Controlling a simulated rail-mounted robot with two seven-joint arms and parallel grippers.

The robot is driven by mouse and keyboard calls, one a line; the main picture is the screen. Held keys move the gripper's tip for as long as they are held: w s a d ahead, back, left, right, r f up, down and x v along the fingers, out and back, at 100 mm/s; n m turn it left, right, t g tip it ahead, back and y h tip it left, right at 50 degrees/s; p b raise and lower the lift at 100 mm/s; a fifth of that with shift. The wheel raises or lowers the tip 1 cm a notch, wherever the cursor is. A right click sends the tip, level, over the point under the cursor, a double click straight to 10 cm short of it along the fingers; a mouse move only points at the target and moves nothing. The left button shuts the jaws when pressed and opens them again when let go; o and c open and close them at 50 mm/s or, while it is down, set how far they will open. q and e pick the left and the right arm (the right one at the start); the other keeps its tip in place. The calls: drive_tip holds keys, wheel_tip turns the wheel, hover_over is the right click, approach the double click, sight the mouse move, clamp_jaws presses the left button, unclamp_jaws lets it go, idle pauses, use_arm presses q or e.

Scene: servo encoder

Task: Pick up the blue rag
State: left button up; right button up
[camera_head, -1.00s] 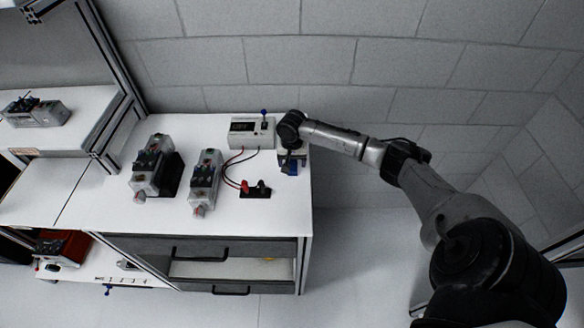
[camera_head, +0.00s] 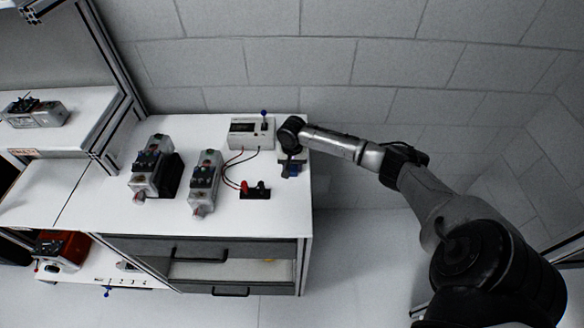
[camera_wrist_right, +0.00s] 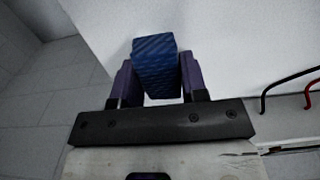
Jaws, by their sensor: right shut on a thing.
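The blue rag (camera_wrist_right: 155,62) is a folded, ribbed blue block between the two purple-tinted fingers of my right gripper (camera_wrist_right: 157,85) in the right wrist view. The fingers touch it on both sides, and the gripper is shut on it. In the head view the right gripper (camera_head: 291,172) points down over the right end of the white bench top (camera_head: 225,223). Only a small bit of blue shows there, and the arm hides the rest. I cannot tell whether the rag touches the bench. My left gripper is not in view.
Red and black leads run to a black terminal block (camera_head: 255,193). Two servo motors (camera_head: 204,180) (camera_head: 153,168) stand further left. The bench ends just right of the gripper, with a brick wall behind.

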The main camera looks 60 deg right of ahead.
drive_tip(key=shift+c, duration=0.6)
drive_tip(key=shift+r, duration=0.1)
